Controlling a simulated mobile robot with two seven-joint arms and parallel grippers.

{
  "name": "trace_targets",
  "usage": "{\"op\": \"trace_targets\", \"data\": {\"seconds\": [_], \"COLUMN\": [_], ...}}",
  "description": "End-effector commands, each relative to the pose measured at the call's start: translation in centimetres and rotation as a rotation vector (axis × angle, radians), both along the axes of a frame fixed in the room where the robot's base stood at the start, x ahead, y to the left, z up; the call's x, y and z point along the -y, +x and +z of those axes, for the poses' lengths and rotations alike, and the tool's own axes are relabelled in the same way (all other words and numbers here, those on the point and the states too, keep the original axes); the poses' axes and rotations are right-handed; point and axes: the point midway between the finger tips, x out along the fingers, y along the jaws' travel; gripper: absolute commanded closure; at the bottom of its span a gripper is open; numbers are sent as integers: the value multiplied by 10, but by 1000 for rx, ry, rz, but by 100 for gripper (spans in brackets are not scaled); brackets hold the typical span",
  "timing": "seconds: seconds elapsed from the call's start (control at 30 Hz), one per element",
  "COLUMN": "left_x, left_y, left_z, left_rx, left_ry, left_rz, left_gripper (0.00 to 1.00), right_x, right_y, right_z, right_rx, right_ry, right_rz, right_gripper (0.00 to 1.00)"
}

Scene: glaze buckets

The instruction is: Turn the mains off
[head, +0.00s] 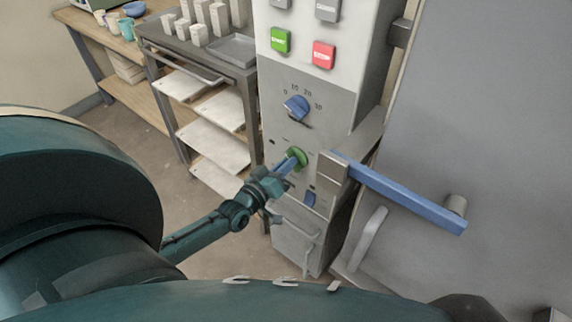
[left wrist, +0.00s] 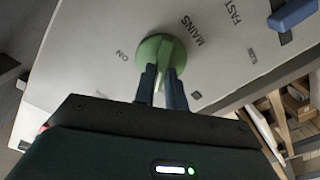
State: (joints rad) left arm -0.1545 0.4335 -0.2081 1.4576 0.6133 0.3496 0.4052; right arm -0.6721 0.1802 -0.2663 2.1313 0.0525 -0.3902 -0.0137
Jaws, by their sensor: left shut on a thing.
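The green mains knob (head: 297,157) is on the lower part of the grey control panel (head: 345,100). In the left wrist view the round green knob (left wrist: 158,47) has the words MAINS and ON printed beside it. My left gripper (head: 283,169) reaches the knob from the lower left. Its two blue fingers (left wrist: 163,85) are shut on the knob's grip, one on each side. The fingers partly cover the grip, and I cannot tell exactly which mark it points to. My right gripper is not in view.
A blue dial (head: 297,108) sits above the knob, with green (head: 280,40) and red (head: 323,54) buttons higher up. A small blue switch (head: 310,198) is below right. A long blue door handle (head: 400,192) juts out at the right. A shelf rack (head: 205,130) stands left.

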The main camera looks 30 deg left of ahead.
Motion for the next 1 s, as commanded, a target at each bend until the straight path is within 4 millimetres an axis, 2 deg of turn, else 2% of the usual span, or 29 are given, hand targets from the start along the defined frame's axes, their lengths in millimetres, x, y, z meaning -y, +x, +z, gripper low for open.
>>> {"op": "trace_targets", "data": {"seconds": [0.4,0.93,0.97,1.0], "left_x": [-1,-1,-1,-1], "left_y": [0,0,0,0], "left_z": [-1,-1,-1,-1], "left_rx": [-15,-17,-17,-17], "left_ry": [-180,-206,-206,-206], "left_rz": [-1,-1,-1,-1], "left_gripper": [100,100,86,83], "right_x": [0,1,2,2], "right_y": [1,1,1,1], "right_z": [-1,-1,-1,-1], "right_rx": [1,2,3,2], "right_ry": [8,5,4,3], "right_rz": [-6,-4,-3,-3], "right_gripper": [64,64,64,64]}}
